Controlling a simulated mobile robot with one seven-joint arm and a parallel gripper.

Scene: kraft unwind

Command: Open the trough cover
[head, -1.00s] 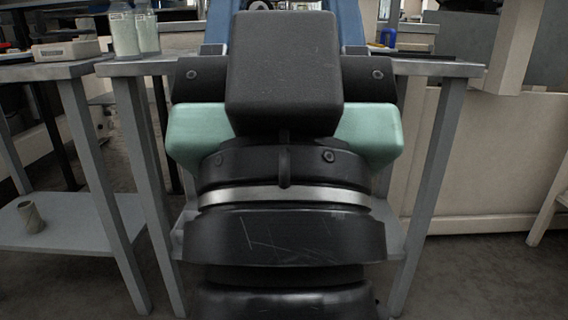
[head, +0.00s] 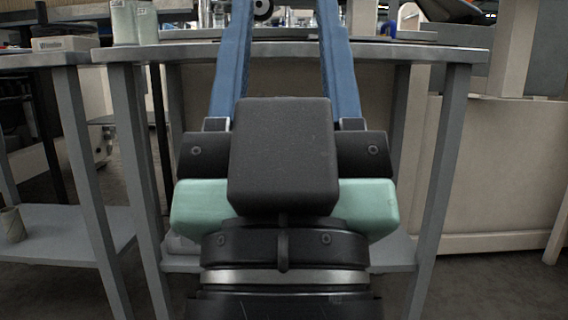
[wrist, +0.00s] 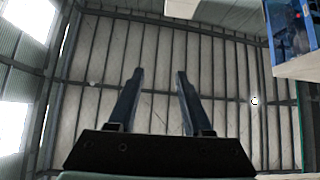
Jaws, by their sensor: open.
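My gripper (wrist: 159,72) is open and empty in the wrist view, its two dark fingers spread against the roof. In the head view its blue fingers (head: 285,12) rise in front of the grey table and run to the top edge. The black wrist and pale green part of my arm fill the middle of that view. I cannot pick out a trough cover in either view. My arm hides part of the table and the space under it.
A grey table (head: 440,53) with a lower shelf stands ahead. Two pale bottles (head: 134,22) stand at its left end. A beige cabinet (head: 490,165) is at right.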

